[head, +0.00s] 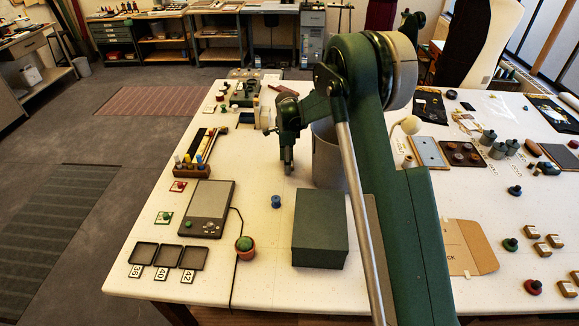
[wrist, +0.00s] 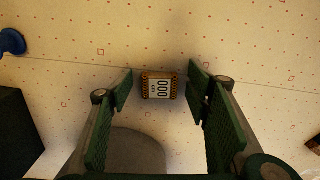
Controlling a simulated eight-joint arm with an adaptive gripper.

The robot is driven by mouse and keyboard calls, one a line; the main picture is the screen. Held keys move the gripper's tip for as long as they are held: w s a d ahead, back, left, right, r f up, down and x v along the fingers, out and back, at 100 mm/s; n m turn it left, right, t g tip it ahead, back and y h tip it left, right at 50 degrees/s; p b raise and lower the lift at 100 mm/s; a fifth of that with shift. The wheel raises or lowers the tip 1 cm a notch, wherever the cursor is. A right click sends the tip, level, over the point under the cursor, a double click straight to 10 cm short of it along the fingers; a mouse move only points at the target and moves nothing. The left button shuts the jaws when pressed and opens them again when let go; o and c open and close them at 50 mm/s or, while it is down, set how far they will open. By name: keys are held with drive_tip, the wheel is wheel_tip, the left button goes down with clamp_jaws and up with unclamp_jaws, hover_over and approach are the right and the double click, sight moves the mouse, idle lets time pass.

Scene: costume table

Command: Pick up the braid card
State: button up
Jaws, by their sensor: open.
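The braid card (wrist: 161,86) lies on the white table, a small card with brown-and-gold braid at both ends and a pale label in the middle. In the wrist view it shows between the two fingers of my gripper (wrist: 160,89), with a gap on each side. My gripper is open and empty, pointing down. In the head view my gripper (head: 288,168) hangs over the table, left of a grey cylinder. I cannot make out the card in the head view. How high the fingertips are above the table is hard to tell.
The grey cylinder (head: 327,158) stands close to my gripper; its top shows low in the wrist view (wrist: 136,152). A dark green box (head: 320,228) and a blue spool (head: 276,201) stand nearer the front. A scale (head: 207,209) lies left. Table around the card is clear.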

drive_tip(key=shift+c, duration=0.6)
drive_tip(key=c, duration=0.7)
drive_tip(key=shift+r, duration=0.15)
drive_tip(key=shift+r, duration=4.9)
